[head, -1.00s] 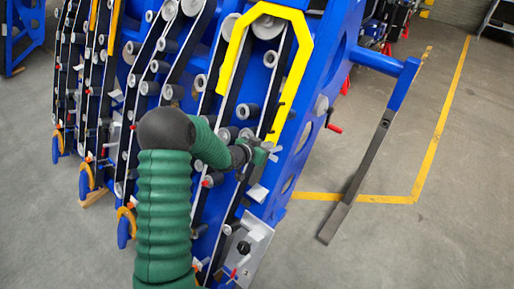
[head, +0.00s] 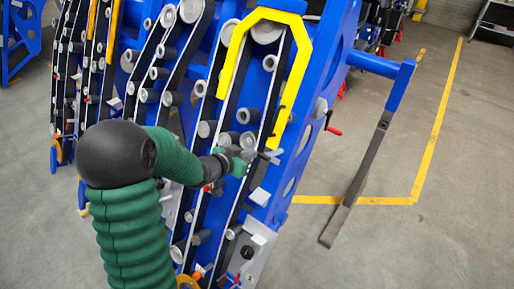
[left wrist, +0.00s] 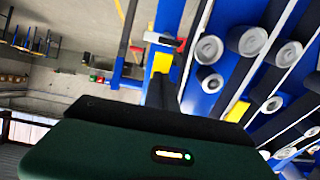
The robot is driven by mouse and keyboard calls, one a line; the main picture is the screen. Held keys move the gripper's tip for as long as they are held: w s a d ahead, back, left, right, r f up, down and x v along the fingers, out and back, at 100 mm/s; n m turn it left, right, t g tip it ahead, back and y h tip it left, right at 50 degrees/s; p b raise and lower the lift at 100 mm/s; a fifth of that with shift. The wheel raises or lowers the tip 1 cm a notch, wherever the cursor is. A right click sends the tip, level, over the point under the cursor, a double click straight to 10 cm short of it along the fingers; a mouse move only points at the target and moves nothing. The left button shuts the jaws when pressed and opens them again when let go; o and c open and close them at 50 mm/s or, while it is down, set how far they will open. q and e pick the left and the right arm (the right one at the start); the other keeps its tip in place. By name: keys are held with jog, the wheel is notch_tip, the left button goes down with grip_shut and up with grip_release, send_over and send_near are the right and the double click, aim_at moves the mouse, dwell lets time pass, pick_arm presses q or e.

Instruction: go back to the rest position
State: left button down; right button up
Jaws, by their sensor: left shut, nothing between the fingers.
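My left arm comes in from the lower left of the head view, in a green ribbed sleeve with a dark round elbow. My left gripper (head: 268,157) is at its end, in front of the blue harvester chassis (head: 338,55) with its belts and grey rollers. The gripper is shut and holds nothing. In the left wrist view the dark gripper fingers (left wrist: 163,90) point up, with rollers and belts on the right side. I cannot tell whether the fingers touch the chassis. My right gripper is not in view.
A yellow bent guard (head: 300,62) sits on the chassis above my left gripper. A red-handled lever (head: 333,130) sticks out on its right side. A dark bar (head: 357,185) hangs from a blue arm to the right. The grey floor with yellow lines (head: 437,130) is open at right.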

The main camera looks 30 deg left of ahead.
pick_arm(q)
jog(key=s+d+f+g+b, duration=0.5)
jog(key=s+d+f, duration=0.3)
jog(key=s+f, duration=0.1)
jog(key=s+d+f+n+g+b, duration=0.1)
jog(key=s+d+f+g+b, duration=0.3)
jog(key=s, duration=0.8)
jog(key=d+f+b, duration=0.2)
jog(key=d+f, duration=0.2)
jog(key=f, duration=0.1)
jog(key=shift+s+g+y+b, duration=0.15)
jog(key=shift+g+y+b, duration=0.15)
jog(key=shift+g+y, duration=0.1)
